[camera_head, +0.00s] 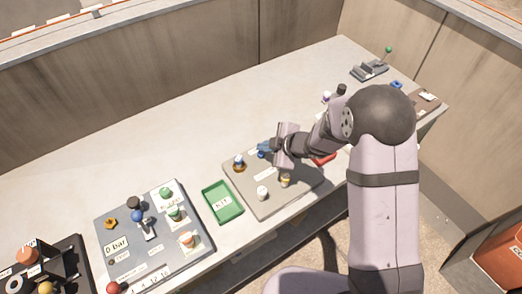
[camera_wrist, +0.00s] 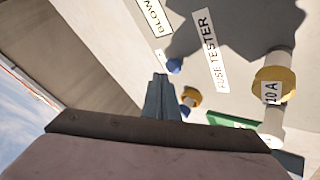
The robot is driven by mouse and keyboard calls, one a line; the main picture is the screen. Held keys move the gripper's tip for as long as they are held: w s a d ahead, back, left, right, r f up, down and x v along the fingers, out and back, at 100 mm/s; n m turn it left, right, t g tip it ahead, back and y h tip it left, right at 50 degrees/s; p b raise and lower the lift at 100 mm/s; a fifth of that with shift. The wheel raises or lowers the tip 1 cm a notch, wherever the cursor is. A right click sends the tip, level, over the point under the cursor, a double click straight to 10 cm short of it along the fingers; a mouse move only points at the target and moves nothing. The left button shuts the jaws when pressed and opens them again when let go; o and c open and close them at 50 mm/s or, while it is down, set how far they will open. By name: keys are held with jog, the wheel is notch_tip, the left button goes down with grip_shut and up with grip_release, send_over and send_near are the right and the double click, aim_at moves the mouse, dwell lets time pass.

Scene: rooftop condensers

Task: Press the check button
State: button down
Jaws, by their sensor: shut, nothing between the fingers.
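The grey fuse tester board (camera_head: 246,193) lies on the counter under my gripper, and its "FUSE TESTER" label (camera_wrist: 211,50) reads in the wrist view. A small round blue button (camera_head: 261,155) sits on the board and also shows in the wrist view (camera_wrist: 175,66); I see no readable "check" label. My gripper (camera_head: 264,146) is shut and empty, its blue-grey fingertips (camera_wrist: 160,77) close to the blue button. Whether they touch it I cannot tell. A blue-topped part with a gold base (camera_head: 239,163) stands to the left.
A white-topped fuse (camera_head: 262,193) and a yellow-banded "10 A" fuse (camera_wrist: 272,90) stand upright on the board. A green tray (camera_head: 222,189) sits left of it. A grey "0 bar" panel (camera_head: 185,256) with knobs is further left. The counter behind is clear.

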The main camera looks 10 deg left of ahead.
aim_at(264, 155)
dwell(0.3)
notch_tip(264, 155, up, 5)
jog(key=p, duration=0.5)
jog(key=shift+r, duration=0.1)
dwell(0.7)
jog(key=s+d+r+m+h, duration=0.2)
jog(key=d+r+m+h, duration=0.3)
jog(key=d, duration=0.6)
jog(key=s+d+m+h, duration=0.25)
jog(key=d+m, duration=0.35)
jog(key=d, duration=0.5)
jog(key=s+d+r+m+g, duration=0.1)
jog(key=s+m, duration=0.3)
jog(key=s, duration=0.6)
jog(key=s+d+m+g, duration=0.3)
jog(key=s+m+g, duration=0.1)
jog(key=s, duration=0.6)
jog(key=shift+r+m, duration=0.35)
jog(key=shift+m, duration=0.35)
